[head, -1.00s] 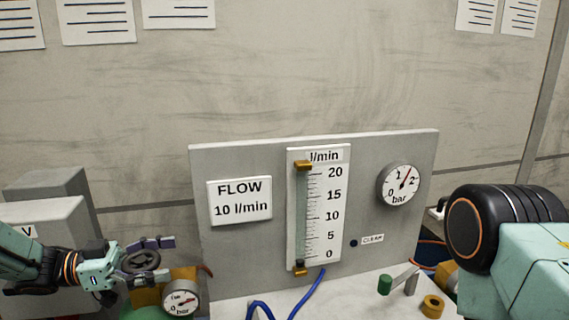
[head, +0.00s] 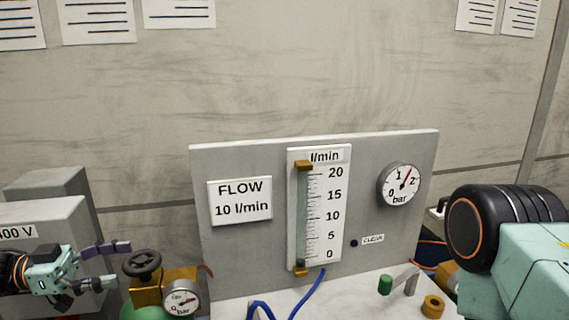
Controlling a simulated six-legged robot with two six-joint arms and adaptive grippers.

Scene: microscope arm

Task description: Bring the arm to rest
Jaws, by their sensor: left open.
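My left gripper (head: 112,265) is at the lower left, open and empty, with its dark fingers pointing right. It is apart from the black handwheel (head: 142,264), which sits just to its right on a brass valve (head: 163,285). A round gauge (head: 181,298) is on the valve's front, and a green cylinder top (head: 146,311) shows below. My right arm fills the right edge, but its gripper is not visible.
A grey panel (head: 390,240) stands in the middle with a FLOW sign (head: 240,201), a flow tube scale (head: 320,208) and a bar gauge (head: 399,185). A grey box (head: 55,218) stands behind my left gripper. A green-ended lever (head: 385,285) and brass ring (head: 433,306) are at lower right.

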